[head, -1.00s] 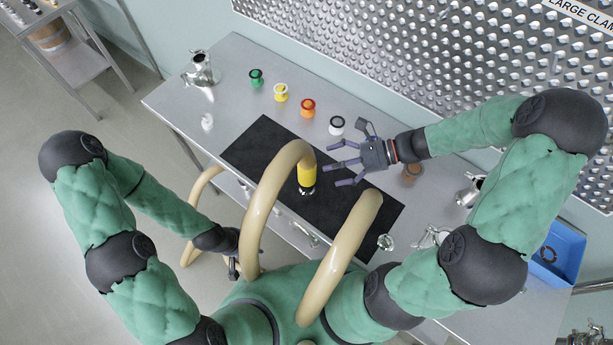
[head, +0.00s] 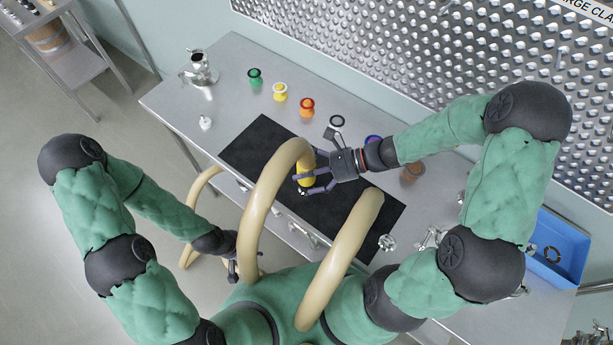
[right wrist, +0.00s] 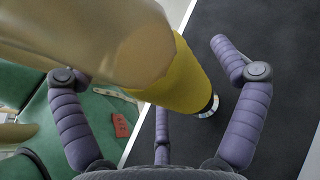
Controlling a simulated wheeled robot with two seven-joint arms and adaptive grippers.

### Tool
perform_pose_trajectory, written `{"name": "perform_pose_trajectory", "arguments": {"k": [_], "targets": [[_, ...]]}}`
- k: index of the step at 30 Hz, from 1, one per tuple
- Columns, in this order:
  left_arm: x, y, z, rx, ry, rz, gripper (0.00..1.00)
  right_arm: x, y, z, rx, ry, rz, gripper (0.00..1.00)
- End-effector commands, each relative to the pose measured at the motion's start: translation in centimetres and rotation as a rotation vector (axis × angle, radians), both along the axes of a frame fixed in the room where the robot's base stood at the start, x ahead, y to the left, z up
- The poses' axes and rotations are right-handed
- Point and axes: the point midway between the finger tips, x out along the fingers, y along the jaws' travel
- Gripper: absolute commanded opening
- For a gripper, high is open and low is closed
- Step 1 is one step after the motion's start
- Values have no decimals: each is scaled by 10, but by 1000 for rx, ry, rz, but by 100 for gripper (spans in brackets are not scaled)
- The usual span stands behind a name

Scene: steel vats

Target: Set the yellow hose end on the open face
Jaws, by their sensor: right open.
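The yellow hose end (head: 304,177) with a metal tip hangs from a thick beige hose (head: 262,205) over the black mat (head: 268,140). My open right gripper (head: 312,173) has its fingers around the hose end. In the right wrist view, the yellow hose end (right wrist: 190,82) lies between the spread fingers (right wrist: 150,75), with a visible gap to the right one; contact on the left is unclear. My left gripper (head: 233,270) is low beside the hose, its fingers too small to read. I cannot tell which surface is the open face.
Green (head: 255,76), yellow (head: 280,92) and orange (head: 307,107) fittings stand along the back of the steel table (head: 225,75). A purple piece (head: 374,140) and a brown one (head: 412,172) are near my right wrist. A blue bin (head: 556,248) is at right.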

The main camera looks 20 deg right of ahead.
Motion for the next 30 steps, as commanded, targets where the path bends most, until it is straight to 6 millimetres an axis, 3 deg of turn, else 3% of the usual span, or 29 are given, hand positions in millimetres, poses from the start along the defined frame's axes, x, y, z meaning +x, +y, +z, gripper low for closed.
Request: {"name": "perform_pose_trajectory", "arguments": {"k": [1, 9, 10, 20, 30], "targets": [[0, 0, 0, 0, 0, 0, 40, 0, 0, 0, 0, 0, 0, 87], [0, 0, 0, 0, 0, 0, 40, 0, 0, 0, 0, 0, 0, 11], [0, 0, 0, 0, 0, 0, 40, 0, 0, 1, 1, -1, -1, 8], [0, 0, 3, 0, 0, 0, 40, 0, -1, 9, 1, -2, 0, 8], [0, 0, 20, 0, 0, 0, 40, 1, -1, 68, 0, -7, 0, 8]]}}
